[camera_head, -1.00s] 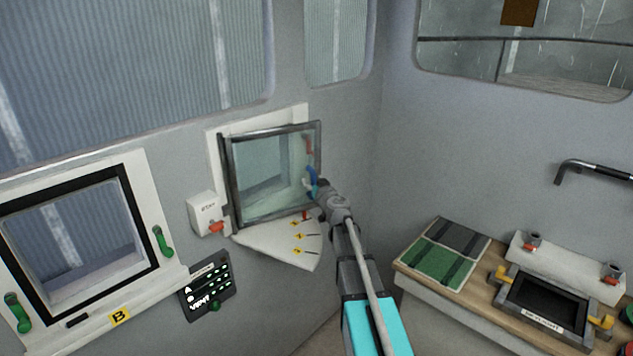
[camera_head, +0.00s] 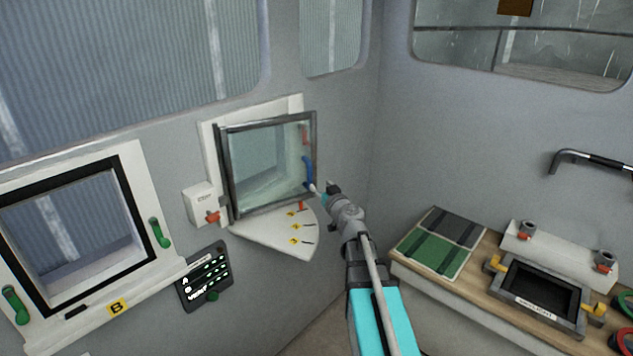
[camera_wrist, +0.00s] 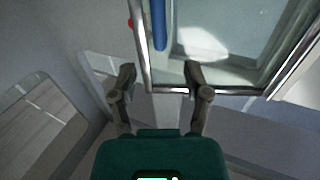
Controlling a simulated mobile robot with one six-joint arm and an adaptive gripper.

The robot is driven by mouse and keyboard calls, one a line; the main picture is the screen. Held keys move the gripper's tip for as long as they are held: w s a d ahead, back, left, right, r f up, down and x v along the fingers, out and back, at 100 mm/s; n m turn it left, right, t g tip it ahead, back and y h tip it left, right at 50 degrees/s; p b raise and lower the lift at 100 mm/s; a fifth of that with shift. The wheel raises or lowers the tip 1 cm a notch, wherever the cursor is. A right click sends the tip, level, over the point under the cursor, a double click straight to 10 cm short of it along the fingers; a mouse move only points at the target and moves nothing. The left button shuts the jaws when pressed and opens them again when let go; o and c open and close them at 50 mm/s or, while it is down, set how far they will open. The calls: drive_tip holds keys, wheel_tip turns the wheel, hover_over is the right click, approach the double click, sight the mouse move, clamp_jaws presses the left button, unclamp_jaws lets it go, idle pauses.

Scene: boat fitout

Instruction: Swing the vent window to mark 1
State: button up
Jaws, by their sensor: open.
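The vent window (camera_head: 262,165) is a dark-framed glass pane hinged at its left, standing slightly out from its white wall frame. A blue handle (camera_head: 307,170) is on its right side, with a red part above it. Below is a white fan-shaped plate (camera_head: 275,235) with several yellow numbered marks; the numerals are too small to read surely. My gripper (camera_head: 322,190) is just right of the handle. In the wrist view my gripper (camera_wrist: 160,78) is open, its fingers apart, with the blue handle (camera_wrist: 159,25) ahead and the frame's edge near the fingertips. Contact is unclear.
A white stay box (camera_head: 201,205) with a red knob is left of the window. A counter (camera_head: 480,270) with a green mat and hatch is at right.

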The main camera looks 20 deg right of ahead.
drive_tip(key=shift+s, duration=0.85)
drive_tip(key=s+a+f+n+g+y, duration=0.2)
drive_tip(key=s+a+f+g+y, duration=0.25)
drive_tip(key=a, duration=0.45)
drive_tip(key=s+a+f+n+g+y, duration=0.1)
drive_tip(key=s+a+f+n+g, duration=0.1)
drive_tip(key=s+a+f+g, duration=0.4)
drive_tip(key=s+a+f+m+g+h, duration=0.1)
drive_tip(key=s+f+m+g+h, duration=0.3)
drive_tip(key=s, duration=0.8)
wheel_tip(320, 180, down, 4)
drive_tip(key=g+h, duration=0.2)
drive_tip(key=g, duration=0.1)
drive_tip(key=shift+s+m, duration=0.3)
drive_tip(key=shift+o, duration=0.2)
drive_tip(key=shift+g+h, duration=0.25)
idle(0.9)
